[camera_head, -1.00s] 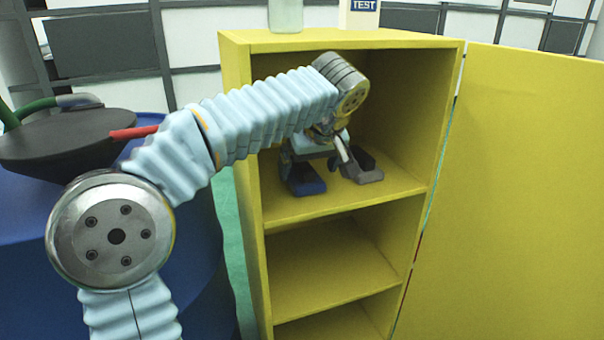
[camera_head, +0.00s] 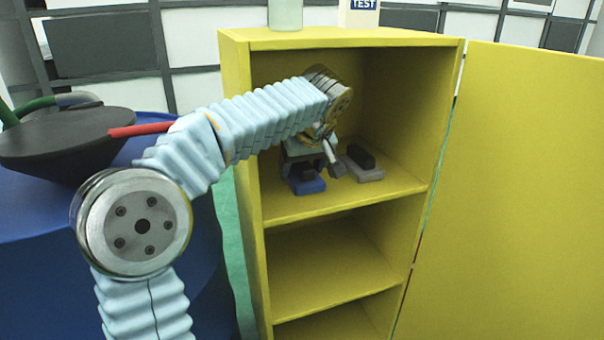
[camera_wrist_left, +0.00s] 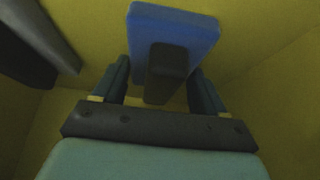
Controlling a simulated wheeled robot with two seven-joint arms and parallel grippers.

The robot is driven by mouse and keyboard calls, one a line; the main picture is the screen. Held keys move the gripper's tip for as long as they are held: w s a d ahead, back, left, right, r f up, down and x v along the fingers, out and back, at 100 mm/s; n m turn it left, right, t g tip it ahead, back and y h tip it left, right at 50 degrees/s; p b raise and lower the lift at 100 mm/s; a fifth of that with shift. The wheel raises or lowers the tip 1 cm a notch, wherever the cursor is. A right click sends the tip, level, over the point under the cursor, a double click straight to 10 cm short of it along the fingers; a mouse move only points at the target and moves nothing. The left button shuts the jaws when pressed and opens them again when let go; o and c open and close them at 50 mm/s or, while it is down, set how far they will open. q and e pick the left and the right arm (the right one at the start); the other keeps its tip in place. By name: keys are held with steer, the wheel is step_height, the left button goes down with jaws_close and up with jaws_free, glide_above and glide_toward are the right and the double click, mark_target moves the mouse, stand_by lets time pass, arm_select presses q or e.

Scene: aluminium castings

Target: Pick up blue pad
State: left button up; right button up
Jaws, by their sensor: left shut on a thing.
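The blue pad (camera_head: 310,186) with a dark block-shaped handle is on the top shelf of the yellow cabinet. It also shows in the left wrist view (camera_wrist_left: 200,38), its dark handle (camera_wrist_left: 166,72) between the two fingers. My left gripper (camera_head: 303,168) reaches into the cabinet and is shut on the blue pad at its handle. In the left wrist view its fingers (camera_wrist_left: 162,85) flank the handle; the exact contact is too dark to see. In the head view the gripper partly hides the handle. My right gripper is not in view.
A grey pad (camera_head: 366,174) with a dark handle sits just right of the blue pad. The yellow cabinet (camera_head: 243,130) has side walls close around my arm, and its door (camera_head: 520,200) stands open at right. The lower shelf (camera_head: 325,275) is empty.

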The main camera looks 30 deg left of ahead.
arm_select(q)
steer(key=shift+r, duration=0.1)
steer(key=shift+r, duration=0.2)
steer(key=s+d, duration=1.1)
steer(key=d, duration=0.2)
steer(key=shift+s+d+r, duration=0.35)
steer(key=shift+r, duration=0.1)
steer(key=o, duration=0.4)
steer(key=c, duration=0.3)
